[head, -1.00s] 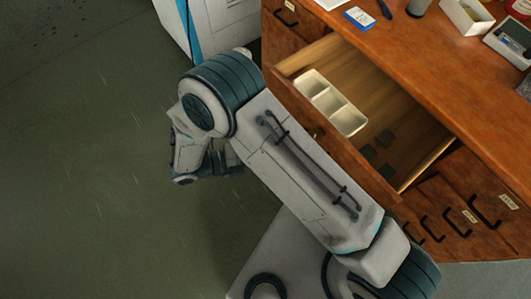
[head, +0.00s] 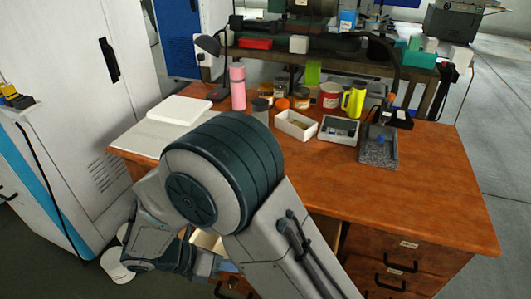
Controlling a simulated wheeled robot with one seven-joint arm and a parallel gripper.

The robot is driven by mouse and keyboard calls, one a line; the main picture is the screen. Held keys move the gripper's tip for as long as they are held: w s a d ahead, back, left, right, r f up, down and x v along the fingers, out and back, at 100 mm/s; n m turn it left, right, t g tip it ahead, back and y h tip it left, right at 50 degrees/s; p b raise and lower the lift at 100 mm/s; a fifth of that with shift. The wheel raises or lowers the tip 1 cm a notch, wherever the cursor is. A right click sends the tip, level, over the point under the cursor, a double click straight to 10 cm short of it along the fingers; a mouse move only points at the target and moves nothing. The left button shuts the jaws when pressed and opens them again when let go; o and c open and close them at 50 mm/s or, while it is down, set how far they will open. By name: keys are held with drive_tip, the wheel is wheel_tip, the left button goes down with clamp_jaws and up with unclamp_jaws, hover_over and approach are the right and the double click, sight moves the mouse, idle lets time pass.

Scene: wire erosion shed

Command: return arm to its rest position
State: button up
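My arm is folded in front of the wooden desk (head: 440,190), its big dark elbow joint covering the desk's front left part. My wrist links hang low at the left of the elbow, beside the desk front. The end of my arm is mostly hidden behind the elbow and forearm, so I cannot make out the fingers or anything between them. A pulled-out desk drawer (head: 207,243) shows only in small pieces around my arm.
The desk top holds a pink bottle (head: 237,88), a white tray (head: 296,125), a yellow flask (head: 354,99), several jars and a lamp (head: 208,45). A white cabinet (head: 55,60) stands close on the left. The desk's right part is bare.

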drive_tip(key=s+d+r+m+y+p, duration=0.1)
drive_tip(key=d+r+m+y+p, duration=0.6)
drive_tip(key=d+r+m, duration=1.5)
drive_tip(key=shift+d+m+t+y+p, duration=0.35)
drive_tip(key=shift+m+y, duration=1.55)
drive_tip(key=shift+m, duration=2.3)
drive_tip(key=shift+s, duration=0.1)
